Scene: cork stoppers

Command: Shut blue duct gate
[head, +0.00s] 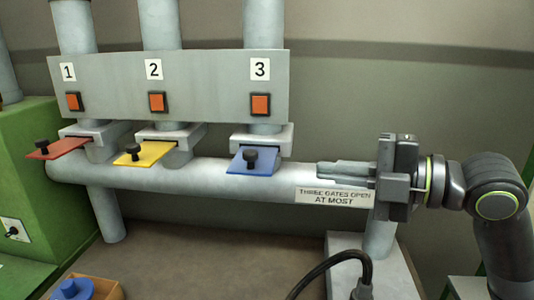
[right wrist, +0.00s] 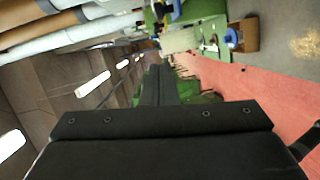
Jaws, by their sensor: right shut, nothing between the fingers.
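The yellow gate (head: 147,154) under 2 and the red gate (head: 57,149) under 1 also stick out, each with a black knob. My right gripper (head: 322,175) comes in from the right, to the right of the blue gate and apart from it. Its fingers are together and empty, pointing left in front of the pipe. In the right wrist view, its dark fingers (right wrist: 157,85) fill the middle. My left gripper is not in view.
A grey panel (head: 205,88) above carries orange square buttons under the numbers. A horizontal pipe (head: 130,172) runs behind the gates, with a sign (head: 335,196) reading "THREE GATES OPEN AT MOST". A green machine (head: 40,185) stands at left. A wooden box (head: 105,290) with a blue knobbed piece sits low left.

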